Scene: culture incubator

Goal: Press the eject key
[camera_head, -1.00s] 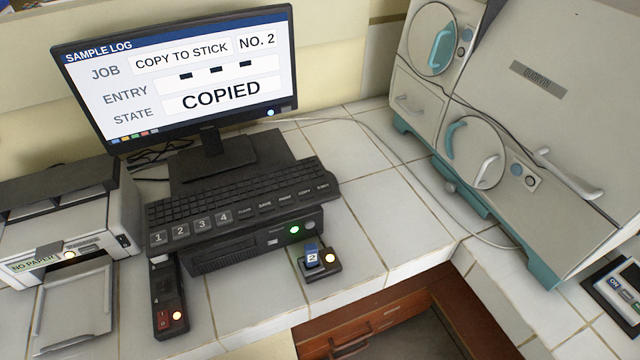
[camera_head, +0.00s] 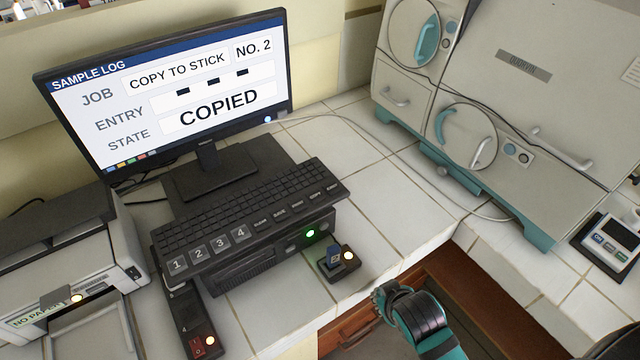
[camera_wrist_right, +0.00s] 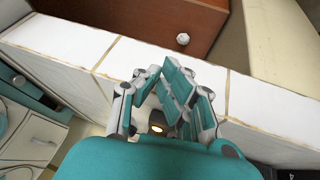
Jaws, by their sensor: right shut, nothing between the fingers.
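The eject key (camera_head: 332,188) is the rightmost small labelled key on the black keyboard (camera_head: 250,215). The monitor (camera_head: 180,90) reads COPY TO STICK, NO. 2, COPIED. My right gripper (camera_head: 384,296) is at the counter's front edge, right of and nearer than the dock, apart from the keyboard. Its shut, empty fingers fill the middle of the right wrist view (camera_wrist_right: 172,95), where the eject key does not show. My left gripper is out of view.
A black computer box (camera_head: 265,262) with a green light sits under the keyboard. A printer (camera_head: 70,270) and a red-switched power strip (camera_head: 190,325) stand at left. An incubator (camera_head: 490,110) stands at back right. Bare tiles lie between the keyboard and incubator.

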